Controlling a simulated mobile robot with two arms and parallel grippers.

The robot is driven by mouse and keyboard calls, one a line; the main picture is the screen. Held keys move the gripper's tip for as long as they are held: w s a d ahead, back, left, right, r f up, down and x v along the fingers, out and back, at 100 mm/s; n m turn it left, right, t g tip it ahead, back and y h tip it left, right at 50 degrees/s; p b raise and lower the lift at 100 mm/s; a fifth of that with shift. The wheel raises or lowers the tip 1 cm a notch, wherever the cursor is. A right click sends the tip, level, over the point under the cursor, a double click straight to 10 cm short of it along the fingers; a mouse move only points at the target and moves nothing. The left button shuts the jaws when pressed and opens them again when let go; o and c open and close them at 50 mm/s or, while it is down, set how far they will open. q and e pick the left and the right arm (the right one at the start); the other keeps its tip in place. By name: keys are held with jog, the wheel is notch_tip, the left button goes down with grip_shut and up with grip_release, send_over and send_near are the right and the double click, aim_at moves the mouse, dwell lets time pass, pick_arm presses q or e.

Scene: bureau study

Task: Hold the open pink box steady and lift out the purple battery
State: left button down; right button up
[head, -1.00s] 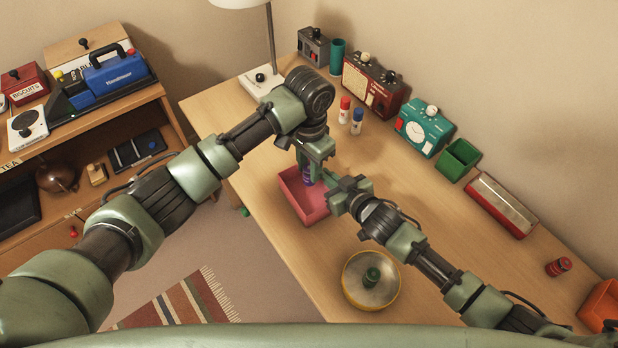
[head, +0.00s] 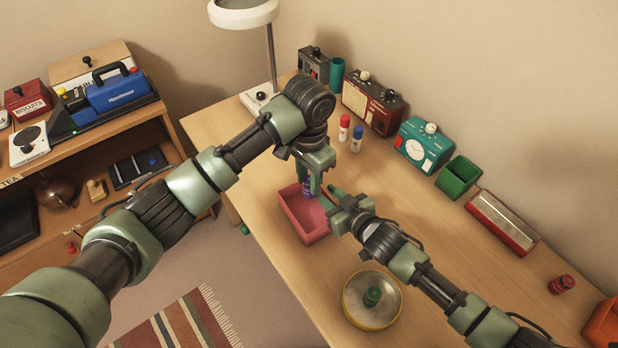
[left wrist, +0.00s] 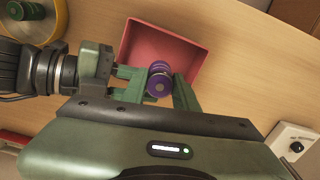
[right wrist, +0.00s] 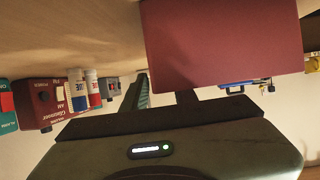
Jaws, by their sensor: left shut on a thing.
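The open pink box (head: 307,226) stands on the desk; it also shows in the left wrist view (left wrist: 186,38). The purple battery (left wrist: 160,78) is upright between the fingers of my left gripper (left wrist: 160,88), which is shut on it. In the head view the battery (head: 308,188) shows inside the box's outline; whether it touches the floor of the box is hidden. My right gripper (head: 333,202) is at the box's right side, its fingers apart. In the right wrist view the box wall (right wrist: 222,45) hides part of one finger; firm contact cannot be told.
A round yellow-rimmed tray (head: 391,322) with a green battery (head: 372,296) is at the front. Red and blue small bottles (head: 345,127), a red radio (head: 372,104), a teal clock (head: 425,143) and a green bin (head: 458,178) stand behind. A lamp (head: 243,12) is at the back left.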

jog(key=v, duration=1.1)
jog(key=shift+s+d, duration=0.15)
jog(key=shift+s, duration=0.1)
